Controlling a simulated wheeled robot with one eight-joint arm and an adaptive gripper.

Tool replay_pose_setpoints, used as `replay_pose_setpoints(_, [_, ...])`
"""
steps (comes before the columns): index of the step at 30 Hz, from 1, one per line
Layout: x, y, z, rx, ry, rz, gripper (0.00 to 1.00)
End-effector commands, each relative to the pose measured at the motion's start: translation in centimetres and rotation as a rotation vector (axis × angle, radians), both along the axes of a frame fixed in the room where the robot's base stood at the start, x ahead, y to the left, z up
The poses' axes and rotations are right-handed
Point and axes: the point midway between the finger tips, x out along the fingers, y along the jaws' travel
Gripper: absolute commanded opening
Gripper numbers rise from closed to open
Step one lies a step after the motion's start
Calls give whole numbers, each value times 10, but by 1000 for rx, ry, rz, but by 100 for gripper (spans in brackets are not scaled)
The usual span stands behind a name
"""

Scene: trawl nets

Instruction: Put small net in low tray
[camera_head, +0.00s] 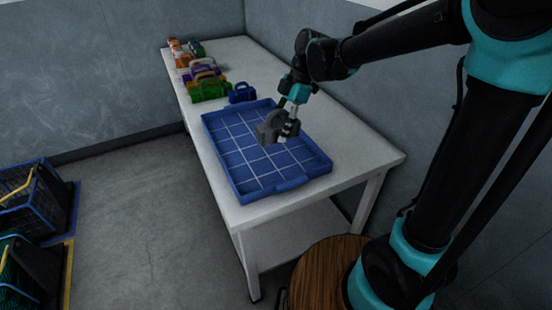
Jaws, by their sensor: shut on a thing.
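The low tray (228,135) is blue with a pale grid on its floor and a handle at its near end. It lies on the white table. My gripper (284,126) is over the tray's right half, pointing down. It is shut on a small dark grey bundle, which looks like the small net (268,131). The bundle appears to be above the tray floor; whether it touches the floor cannot be told. The fingers are partly hidden by the bundle and are small in the view.
A small blue bundle (242,93) stands just behind the tray. A green bundle (210,90) and several other coloured bundles line the table's far left part. The white table (360,155) is bare to the right of the tray. Dark crates (35,200) stand on the floor at left.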

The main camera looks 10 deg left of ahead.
Motion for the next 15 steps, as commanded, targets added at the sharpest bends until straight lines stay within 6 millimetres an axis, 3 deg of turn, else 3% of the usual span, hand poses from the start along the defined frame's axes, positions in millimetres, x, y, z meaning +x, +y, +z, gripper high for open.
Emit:
replay_pose_setpoints(9, [1, 0, -73, 0, 0, -2, 11])
replay_pose_setpoints(15, [1, 0, -98, 0, 0, -2, 11])
